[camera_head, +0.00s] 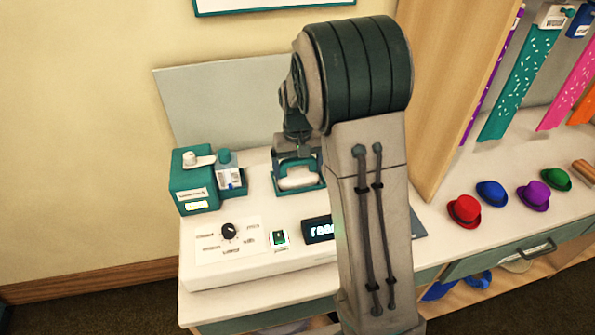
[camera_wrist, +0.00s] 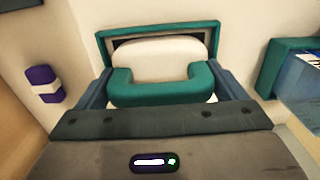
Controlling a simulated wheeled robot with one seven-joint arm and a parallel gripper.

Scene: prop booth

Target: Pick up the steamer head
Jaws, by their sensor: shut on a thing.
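The steamer head, a white rounded body with a teal U-shaped handle, sits between my gripper's two fingers in the wrist view (camera_wrist: 160,92). My gripper (camera_wrist: 163,75) is shut on it, one blue-grey finger at each side. A teal frame with a dark inside (camera_wrist: 160,28) is just behind the head; I cannot tell whether they touch. In the head view the white of the steamer head (camera_head: 298,178) shows low over the teal holder (camera_head: 312,192) on the counter, and my arm hides part of this area.
A teal tank unit (camera_head: 194,190) with a small bottle (camera_head: 227,172) stands left of the holder. In front is a white panel with a black knob (camera_head: 229,231), a green switch (camera_head: 279,238) and a display (camera_head: 319,230). Several small hats (camera_head: 465,210) stand on the right counter.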

